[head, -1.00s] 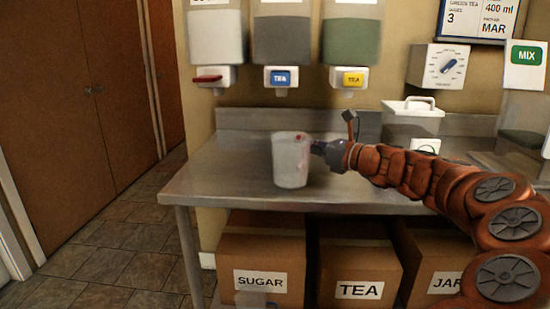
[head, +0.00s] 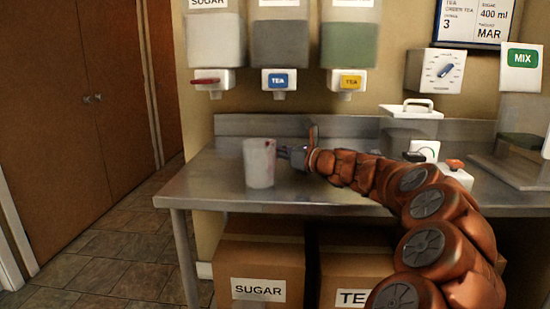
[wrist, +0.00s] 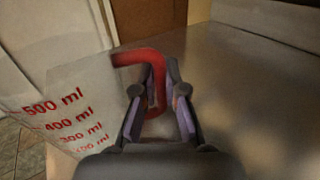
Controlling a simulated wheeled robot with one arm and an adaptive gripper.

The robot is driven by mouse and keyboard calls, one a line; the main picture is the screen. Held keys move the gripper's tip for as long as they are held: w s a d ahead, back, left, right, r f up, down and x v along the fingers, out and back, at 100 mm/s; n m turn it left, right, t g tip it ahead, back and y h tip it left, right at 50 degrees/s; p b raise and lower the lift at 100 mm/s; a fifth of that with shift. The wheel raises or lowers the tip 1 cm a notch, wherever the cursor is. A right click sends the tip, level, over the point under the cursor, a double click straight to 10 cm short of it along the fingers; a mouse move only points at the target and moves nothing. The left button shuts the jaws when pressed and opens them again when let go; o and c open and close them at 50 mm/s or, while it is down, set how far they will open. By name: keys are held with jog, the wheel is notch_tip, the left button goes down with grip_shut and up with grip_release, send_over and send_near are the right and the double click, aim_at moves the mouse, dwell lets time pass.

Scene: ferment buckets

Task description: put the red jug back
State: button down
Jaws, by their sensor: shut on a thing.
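The jug (head: 259,164) is pale and translucent. In the wrist view the jug (wrist: 62,108) shows red ml marks and a red handle (wrist: 150,62). My gripper (head: 284,153) is to the right of the jug in the head view. In the wrist view my gripper (wrist: 157,92) has its fingers closed around the red handle. The jug is roughly upright over the left part of the steel table (head: 205,185). I cannot tell whether its base touches the tabletop.
Three dispensers hang on the wall, with a red tap (head: 206,80), a blue label (head: 279,80) and a yellow label (head: 350,81). A lidded white container (head: 410,122) and a white device with an orange knob (head: 455,172) stand right. Boxes (head: 258,265) sit below. The table's left end is clear.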

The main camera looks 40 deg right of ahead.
jog(key=shift+f, duration=0.5)
jog(key=c, duration=1.2)
grip_release()
jog(key=shift+r, duration=0.1)
jog(key=p+v, duration=0.2)
jog(key=v, duration=0.8)
jog(key=shift+s+r, duration=0.1)
jog(key=shift+s, duration=0.1)
jog(key=shift+p+v, duration=0.35)
jog(key=shift+v, duration=0.5)
jog(key=shift+d, duration=0.1)
